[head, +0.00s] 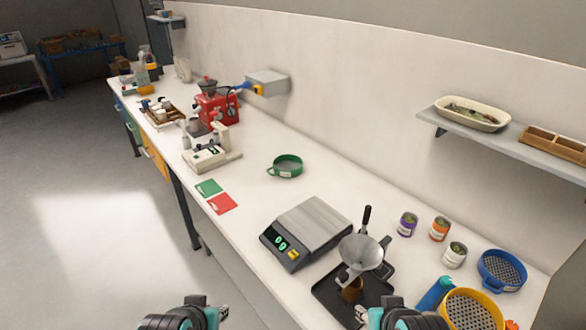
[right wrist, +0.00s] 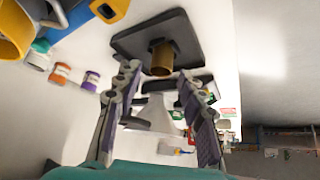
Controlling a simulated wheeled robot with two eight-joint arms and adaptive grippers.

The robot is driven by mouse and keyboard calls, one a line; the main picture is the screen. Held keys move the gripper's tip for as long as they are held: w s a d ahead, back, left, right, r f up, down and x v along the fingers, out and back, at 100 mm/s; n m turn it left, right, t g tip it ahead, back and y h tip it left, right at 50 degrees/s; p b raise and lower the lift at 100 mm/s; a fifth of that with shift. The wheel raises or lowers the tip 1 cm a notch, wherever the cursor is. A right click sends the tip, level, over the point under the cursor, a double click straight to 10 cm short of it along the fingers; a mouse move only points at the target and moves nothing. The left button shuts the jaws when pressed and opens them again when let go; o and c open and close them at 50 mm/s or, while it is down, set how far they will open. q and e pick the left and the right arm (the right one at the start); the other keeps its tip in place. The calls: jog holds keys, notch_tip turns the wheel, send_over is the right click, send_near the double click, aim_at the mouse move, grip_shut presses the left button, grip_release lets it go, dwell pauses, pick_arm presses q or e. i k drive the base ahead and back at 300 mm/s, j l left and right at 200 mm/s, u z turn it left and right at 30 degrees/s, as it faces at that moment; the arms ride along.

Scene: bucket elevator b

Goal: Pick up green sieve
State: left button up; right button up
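The green sieve (head: 286,166) is a shallow round ring with a small handle and a pale label. It rests on the white bench in the middle of the head view, beyond the scale and right of the white microscope-like device. My left gripper (head: 215,311) is at the bottom edge of the head view, well short of the sieve; its finger gap is not clear. My right gripper (head: 366,313) is at the bottom, near the black tray. In the right wrist view its fingers (right wrist: 157,78) are spread apart with nothing held between them.
A scale (head: 308,230) stands between the grippers and the sieve. A funnel (head: 360,253) stands over a black tray (head: 330,296). Green and red cards (head: 221,203) lie left of the sieve. Cans, a blue sieve (head: 502,270) and a yellow sieve (head: 470,312) are at right. Bench around the green sieve is clear.

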aim_at(284, 166)
jog(key=j+z, duration=0.15)
jog(key=z, duration=0.2)
jog(key=j+z, duration=0.1)
jog(key=z, duration=0.3)
jog(key=j+z, duration=0.15)
jog(key=z, duration=0.2)
jog(key=l+z, duration=0.3)
jog(key=i+z, duration=0.1)
jog(key=z, duration=0.15)
jog(key=k+u, duration=0.15)
jog(key=u, duration=0.35)
jog(key=i+l+u, duration=0.1)
jog(key=u, duration=1.05)
jog(key=j+z, duration=0.1)
jog(key=j, duration=0.4)
jog(key=i+j+z, duration=0.15)
jog(key=j+z, duration=0.15)
jog(key=i+j+z, duration=0.15)
jog(key=j+z, duration=0.15)
jog(key=j, duration=0.15)
jog(key=j+z, duration=0.25)
jog(key=j, duration=0.15)
jog(key=i+j+z, duration=0.1)
jog(key=j+z, duration=0.2)
jog(key=j, duration=0.15)
jog(key=i+j+z, duration=0.65)
jog(key=j, duration=0.25)
jog(key=j+z, duration=0.2)
jog(key=i+j, duration=0.05)
jog(key=j, duration=0.05)
